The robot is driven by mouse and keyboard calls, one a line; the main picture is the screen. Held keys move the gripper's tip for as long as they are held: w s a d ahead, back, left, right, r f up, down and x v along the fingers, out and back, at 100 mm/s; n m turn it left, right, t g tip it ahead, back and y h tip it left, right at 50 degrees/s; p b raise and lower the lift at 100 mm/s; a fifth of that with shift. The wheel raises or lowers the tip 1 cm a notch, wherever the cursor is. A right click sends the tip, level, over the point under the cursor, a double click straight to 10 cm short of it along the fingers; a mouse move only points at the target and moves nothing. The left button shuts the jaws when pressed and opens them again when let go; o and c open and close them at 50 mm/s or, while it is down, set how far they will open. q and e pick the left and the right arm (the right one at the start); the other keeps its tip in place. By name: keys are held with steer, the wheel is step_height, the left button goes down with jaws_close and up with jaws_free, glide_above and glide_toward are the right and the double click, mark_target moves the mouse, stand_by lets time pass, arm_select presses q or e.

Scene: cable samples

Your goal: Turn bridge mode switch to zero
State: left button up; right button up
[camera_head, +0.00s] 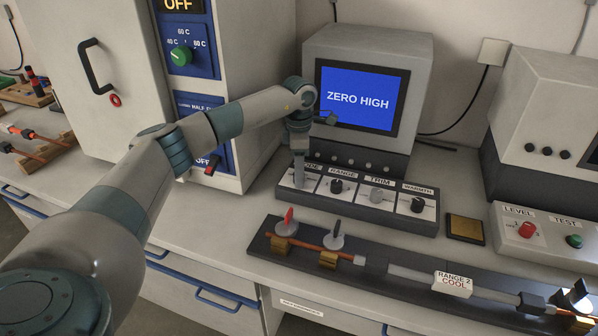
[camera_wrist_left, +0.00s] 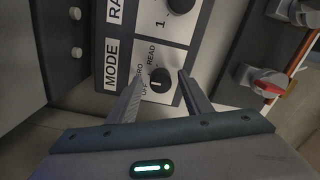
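The bridge's mode switch is a small black knob (camera_wrist_left: 160,79) on a white plate marked MODE, with OFF, ZERO and READ around it. I cannot tell surely which mark its pointer faces. In the head view the gripper hides this knob at the left end of the knob panel (camera_head: 345,208). My left gripper (camera_head: 299,180) points down over the MODE plate. In the left wrist view its two fingers are apart, one on each side of the knob, with no clear contact. The bridge screen (camera_head: 357,99) reads ZERO HIGH. My right gripper is not in view.
RANGE (camera_head: 336,186), TRIM (camera_head: 376,195) and WARMTH (camera_head: 417,204) knobs sit right of MODE. In front is a dark cable fixture (camera_head: 263,244) with clamps and a RANGE 2 COOL label. An oven cabinet (camera_head: 115,95) stands left; a LEVEL/TEST box (camera_head: 548,252) stands right.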

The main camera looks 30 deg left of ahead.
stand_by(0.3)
arm_select(q)
steer(key=shift+r, duration=0.6)
step_height(320, 180, up, 16)
steer(key=b, duration=0.2)
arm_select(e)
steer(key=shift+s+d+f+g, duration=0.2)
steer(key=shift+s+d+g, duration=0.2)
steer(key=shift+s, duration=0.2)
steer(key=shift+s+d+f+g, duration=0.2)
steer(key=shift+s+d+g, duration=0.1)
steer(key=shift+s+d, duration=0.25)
arm_select(q)
steer(key=shift+r, duration=0.1)
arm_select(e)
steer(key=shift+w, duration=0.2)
